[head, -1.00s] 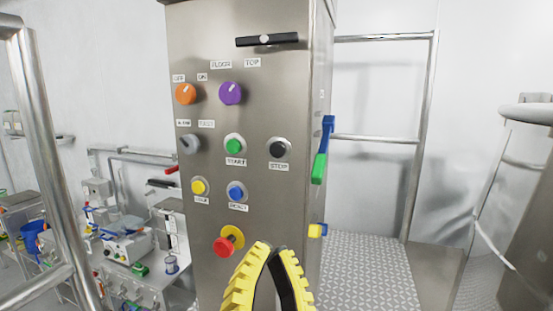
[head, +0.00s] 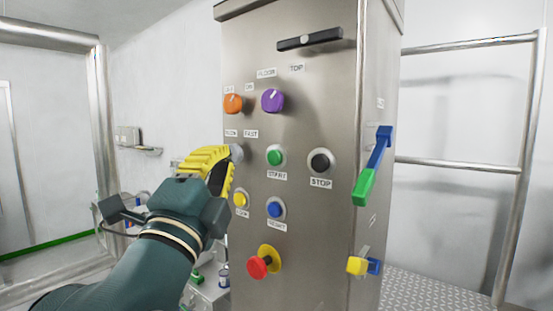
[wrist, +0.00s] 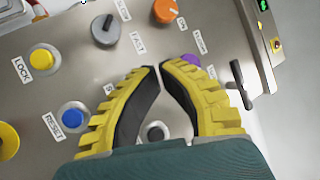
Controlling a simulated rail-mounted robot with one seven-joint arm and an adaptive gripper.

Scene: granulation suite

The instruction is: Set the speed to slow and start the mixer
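The grey speed knob (head: 237,152) sits under the SLOW and FAST labels on the steel panel. In the head view my gripper partly covers it. The wrist view shows the knob (wrist: 104,34) whole, its black pointer apparently turned towards the SLOW side. The green START button (head: 274,157) is right of the knob in the head view; in the wrist view my left finger hides it. My gripper (head: 226,165) is in front of the panel's left part. In the wrist view its yellow fingertips (wrist: 159,67) nearly meet, with nothing between them. They appear apart from the knob.
Nearby controls are the black STOP button (head: 320,161), yellow LOCK button (head: 240,199), blue RESET button (head: 275,209), orange knob (head: 233,103) and purple knob (head: 272,100). A red emergency stop (head: 259,265) juts out below. A blue-green lever (head: 373,165) is on the column's right side.

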